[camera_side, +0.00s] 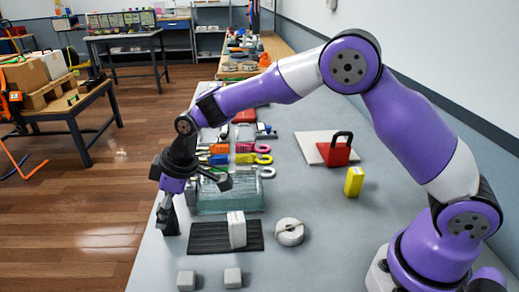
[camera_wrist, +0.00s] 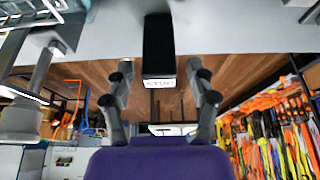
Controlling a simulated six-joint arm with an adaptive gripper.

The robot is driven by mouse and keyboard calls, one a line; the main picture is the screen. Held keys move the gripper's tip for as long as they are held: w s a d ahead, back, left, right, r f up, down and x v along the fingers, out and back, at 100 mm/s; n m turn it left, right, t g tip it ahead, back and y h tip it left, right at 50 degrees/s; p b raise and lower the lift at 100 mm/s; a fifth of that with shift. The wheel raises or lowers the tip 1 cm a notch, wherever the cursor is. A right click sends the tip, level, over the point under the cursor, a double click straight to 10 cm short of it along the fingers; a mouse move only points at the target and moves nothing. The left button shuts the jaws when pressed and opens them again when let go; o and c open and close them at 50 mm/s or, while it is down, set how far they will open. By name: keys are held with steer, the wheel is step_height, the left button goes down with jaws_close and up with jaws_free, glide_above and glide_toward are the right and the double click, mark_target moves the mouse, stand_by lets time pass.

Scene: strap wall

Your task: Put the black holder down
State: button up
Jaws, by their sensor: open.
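The black holder (camera_side: 171,222) stands upright at the table's left edge in the side view, just below my gripper (camera_side: 165,203). In the wrist view the black holder (camera_wrist: 158,40) shows as a dark upright block with a pale lettered label at its end. It lies midway between the two spread fingers of my gripper (camera_wrist: 160,88), with a gap visible on each side. My gripper is open. Whether any fingertip touches the holder is hard to tell in the small side view.
A black ribbed mat (camera_side: 205,240) with a white block (camera_side: 237,229) lies to the right. Two small grey cubes (camera_side: 186,280) sit nearer.

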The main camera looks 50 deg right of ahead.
steer(key=s+d+r+m+t, duration=0.1)
steer(key=s+d+r, duration=0.3)
steer(key=r, duration=0.3)
steer(key=s+d+r+m, duration=0.2)
steer(key=s+d+r, duration=0.25)
steer(key=r, duration=0.25)
steer(key=s+d+m+h, duration=0.1)
steer(key=s+d+m, duration=0.2)
steer(key=s, duration=0.4)
steer(key=s+d+f+m+t+h, duration=0.1)
steer(key=s+d+m+h, duration=0.1)
steer(key=s+d, duration=0.4)
steer(key=shift+s+d+m, duration=0.15)
steer(key=shift+s+m, duration=0.3)
steer(key=shift+m, duration=0.05)
